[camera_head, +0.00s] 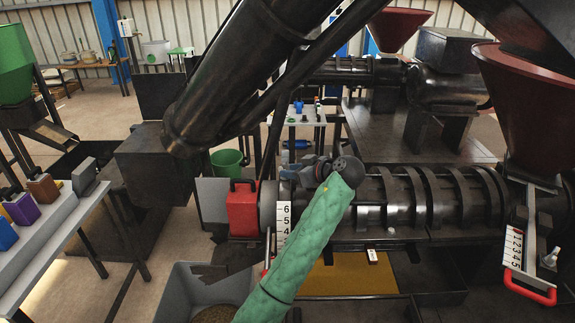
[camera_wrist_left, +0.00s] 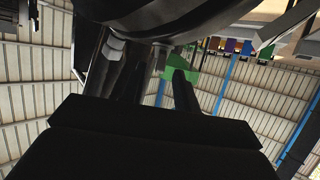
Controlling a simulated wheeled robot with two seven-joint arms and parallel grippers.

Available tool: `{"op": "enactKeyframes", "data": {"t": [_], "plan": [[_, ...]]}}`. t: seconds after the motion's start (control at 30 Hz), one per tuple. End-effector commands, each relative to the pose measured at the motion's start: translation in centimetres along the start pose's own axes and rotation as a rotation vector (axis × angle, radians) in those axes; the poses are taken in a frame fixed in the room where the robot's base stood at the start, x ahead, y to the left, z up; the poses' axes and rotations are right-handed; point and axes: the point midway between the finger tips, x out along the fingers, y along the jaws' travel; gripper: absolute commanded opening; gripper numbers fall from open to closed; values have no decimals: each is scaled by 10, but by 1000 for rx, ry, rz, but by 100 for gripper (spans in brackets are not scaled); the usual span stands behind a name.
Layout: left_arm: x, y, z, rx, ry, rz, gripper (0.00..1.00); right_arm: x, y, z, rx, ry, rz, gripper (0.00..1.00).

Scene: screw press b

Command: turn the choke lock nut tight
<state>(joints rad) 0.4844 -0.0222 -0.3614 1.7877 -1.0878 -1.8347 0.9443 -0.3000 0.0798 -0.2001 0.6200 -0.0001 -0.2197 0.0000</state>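My left arm, in a green sleeve, reaches up from the bottom middle of the head view. Its dark left gripper (camera_head: 308,173) is at the discharge end of the near screw press (camera_head: 415,200), just above a white number scale (camera_head: 284,222). The gripper is seen small and partly behind the wrist, so its fingers and anything between them are unclear. I cannot pick out the choke lock nut with certainty; the gripper and wrist cover that part. The left wrist view is dark, with a round press part (camera_wrist_left: 190,18) close overhead. My right gripper is not in view.
A red box with a handle (camera_head: 243,208) stands left of the scale. A grey bin (camera_head: 190,290) is below. A red-handled lever (camera_head: 530,288) with another scale is at right. Large dark pipes cross the upper view. A bench with coloured blocks (camera_head: 40,230) stands at left.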

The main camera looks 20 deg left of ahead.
Motion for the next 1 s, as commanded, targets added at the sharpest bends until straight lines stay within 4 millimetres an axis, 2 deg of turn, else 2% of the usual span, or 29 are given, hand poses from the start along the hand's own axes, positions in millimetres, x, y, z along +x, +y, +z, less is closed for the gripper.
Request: {"op": "enactKeyframes", "data": {"t": [0.03,0.2,0.57,0.7,0.73,1.0], "plan": [[5,0,-3,1,0,-1,31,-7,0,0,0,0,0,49],[19,0,-1,1,0,-1,31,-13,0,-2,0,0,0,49],[23,0,1,0,-1,0,31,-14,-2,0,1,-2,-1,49],[23,0,1,0,-1,0,3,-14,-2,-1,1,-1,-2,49],[23,0,1,0,-1,0,0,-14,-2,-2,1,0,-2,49],[23,0,1,2,-1,8,0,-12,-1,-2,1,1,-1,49]]}}
